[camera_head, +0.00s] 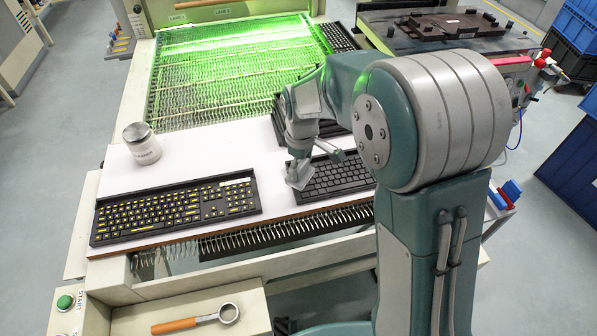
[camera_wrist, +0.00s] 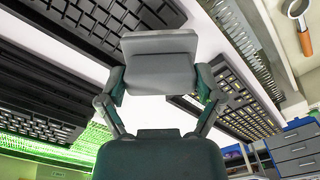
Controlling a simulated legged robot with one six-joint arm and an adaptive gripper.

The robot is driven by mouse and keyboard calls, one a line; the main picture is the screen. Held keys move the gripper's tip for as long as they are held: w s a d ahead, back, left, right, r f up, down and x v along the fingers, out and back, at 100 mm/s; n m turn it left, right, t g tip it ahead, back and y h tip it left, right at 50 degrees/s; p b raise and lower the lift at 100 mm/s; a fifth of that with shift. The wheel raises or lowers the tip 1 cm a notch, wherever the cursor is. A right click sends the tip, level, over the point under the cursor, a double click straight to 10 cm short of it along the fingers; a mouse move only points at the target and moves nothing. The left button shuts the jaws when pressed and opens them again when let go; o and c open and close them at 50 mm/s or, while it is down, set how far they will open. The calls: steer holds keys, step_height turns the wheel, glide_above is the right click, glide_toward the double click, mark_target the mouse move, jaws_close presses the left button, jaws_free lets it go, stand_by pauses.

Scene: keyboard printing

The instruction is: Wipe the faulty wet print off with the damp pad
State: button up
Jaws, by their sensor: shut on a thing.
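My gripper (camera_head: 298,176) is shut on a small grey pad (camera_wrist: 160,62), seen between the two fingers in the wrist view. In the head view the pad is at the left edge of a black keyboard (camera_head: 338,178) with no clear print; I cannot tell whether it touches. This keyboard also shows at the top left of the wrist view (camera_wrist: 105,22). A black keyboard with yellow key prints (camera_head: 175,208) lies to the left on the white worktop (camera_head: 222,163); it is at the right in the wrist view (camera_wrist: 236,100). I cannot make out a faulty print.
Dark stacked keyboards (camera_wrist: 38,100) are behind the plain keyboard. A green-lit mesh conveyor (camera_head: 235,70) lies beyond. A magnifier with an orange handle (camera_head: 195,321) rests on the front shelf. The worktop between jar and keyboards is clear.

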steer(key=shift+r, duration=0.85)
steer(key=shift+a+r, duration=0.3)
steer(key=shift+r, duration=0.25)
steer(key=shift+a+r, duration=0.25)
steer(key=shift+r, duration=0.25)
steer(key=shift+d, duration=0.35)
steer(key=shift+a, duration=0.2)
steer(key=shift+d, duration=0.1)
